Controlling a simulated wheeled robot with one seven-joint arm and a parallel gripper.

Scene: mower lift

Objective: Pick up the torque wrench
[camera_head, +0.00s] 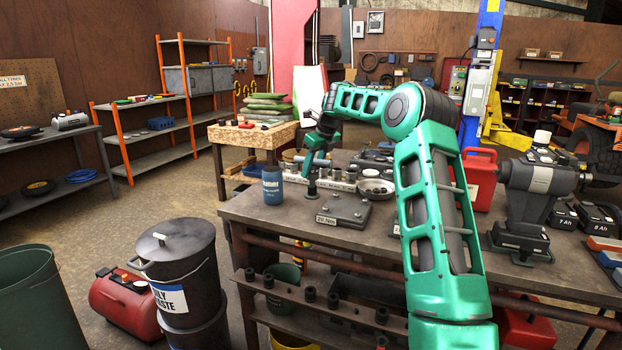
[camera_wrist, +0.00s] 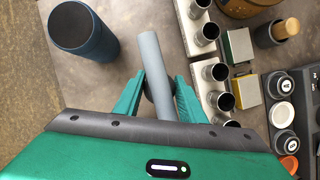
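The likely torque wrench shows in the wrist view as a plain grey rod (camera_wrist: 152,58), with a dark rounded part partly hidden behind the fingers. My gripper (camera_wrist: 162,76) has its two green fingers apart, one on each side of the rod. The left fingertip is very close to the rod; a small gap shows at the right. In the head view my gripper (camera_head: 313,166) is low over the workbench (camera_head: 262,218), above a small dark upright piece. The wrench is hard to make out there, and its lower end is hidden in the wrist view.
A blue can (camera_head: 272,185) stands just left of my gripper. Metal sockets (camera_wrist: 211,72) line up close on the right, with a metal bowl (camera_head: 375,189) beyond. A red canister (camera_head: 480,178) stands farther right.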

